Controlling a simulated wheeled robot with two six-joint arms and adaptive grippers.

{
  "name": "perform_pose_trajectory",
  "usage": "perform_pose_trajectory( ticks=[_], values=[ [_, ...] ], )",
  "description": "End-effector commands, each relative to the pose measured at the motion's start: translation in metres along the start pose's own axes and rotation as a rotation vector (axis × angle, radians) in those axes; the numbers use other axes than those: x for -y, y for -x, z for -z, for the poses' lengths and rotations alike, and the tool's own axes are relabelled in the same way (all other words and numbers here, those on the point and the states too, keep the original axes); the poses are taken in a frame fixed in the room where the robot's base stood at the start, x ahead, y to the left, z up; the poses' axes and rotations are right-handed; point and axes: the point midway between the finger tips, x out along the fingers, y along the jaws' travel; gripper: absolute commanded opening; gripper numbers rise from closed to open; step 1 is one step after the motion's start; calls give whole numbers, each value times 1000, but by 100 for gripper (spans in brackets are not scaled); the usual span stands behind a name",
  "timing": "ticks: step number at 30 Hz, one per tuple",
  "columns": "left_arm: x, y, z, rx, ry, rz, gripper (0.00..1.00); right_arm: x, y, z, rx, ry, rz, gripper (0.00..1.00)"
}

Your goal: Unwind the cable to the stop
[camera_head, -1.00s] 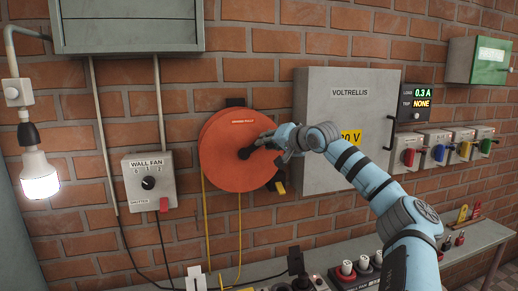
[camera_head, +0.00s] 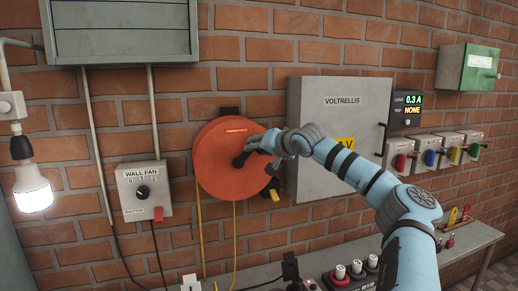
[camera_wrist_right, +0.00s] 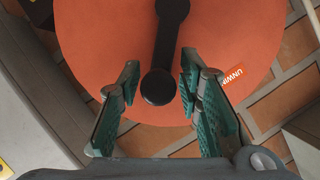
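The orange cable reel (camera_head: 222,182) hangs on the brick wall, with a yellow cable (camera_head: 201,235) hanging down from it. A black crank (camera_head: 239,160) runs from the reel's hub toward the upper right. In the right wrist view the crank's round black knob (camera_wrist_right: 158,87) is between the two fingers of my right gripper (camera_wrist_right: 157,84). Narrow gaps show on both sides of the knob, so the gripper looks open around it. In the head view my right gripper (camera_head: 258,145) partly covers the crank's outer end. My left gripper is not in view.
A grey cabinet (camera_head: 315,150) stands close right of the reel, behind my right arm. A fan switch (camera_head: 133,205) and a lit bulb (camera_head: 34,190) are at left. A yellow-tipped black part (camera_head: 274,195) is at the reel's lower right.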

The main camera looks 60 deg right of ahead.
Motion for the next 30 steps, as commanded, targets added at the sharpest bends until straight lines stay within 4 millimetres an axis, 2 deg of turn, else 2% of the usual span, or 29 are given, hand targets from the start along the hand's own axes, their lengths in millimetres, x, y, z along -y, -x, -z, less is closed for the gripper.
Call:
perform_pose_trajectory(
  ticks=[11,14,21,24,30],
  values=[
    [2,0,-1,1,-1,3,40,0,2,4,-1,0,-3,41],
    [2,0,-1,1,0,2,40,5,6,13,-1,6,-9,41],
    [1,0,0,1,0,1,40,41,23,57,-5,5,-6,41],
    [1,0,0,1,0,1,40,50,28,70,-4,4,-6,41],
    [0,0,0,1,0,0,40,57,32,77,-2,1,0,41]
  ],
)
